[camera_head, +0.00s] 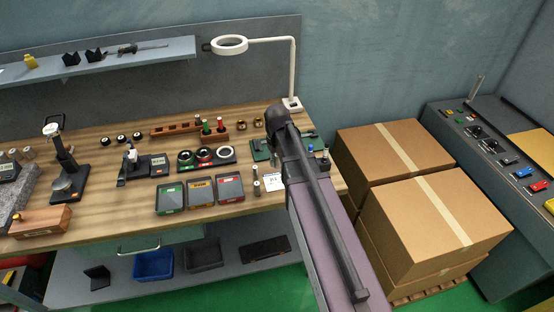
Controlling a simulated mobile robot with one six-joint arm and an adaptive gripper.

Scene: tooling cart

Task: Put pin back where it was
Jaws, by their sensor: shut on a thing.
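My arm reaches from the bottom right over the workbench, and its dark far joint is near the bench's right part. My gripper is hidden behind the arm, so I cannot see its fingers or anything in them. A wooden rack (176,130) stands toward the back of the bench. Two small metal cylinders (257,189) stand nearer the front, beside a white card (273,182). I cannot tell which pin the task means.
Three trays (201,204) with dark insides line the bench front. A ring lamp (230,45) rises at the back. Gauges and a stand (66,160) fill the left. Cardboard boxes (432,215) stand right of the bench. Some bare wood shows between the tools.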

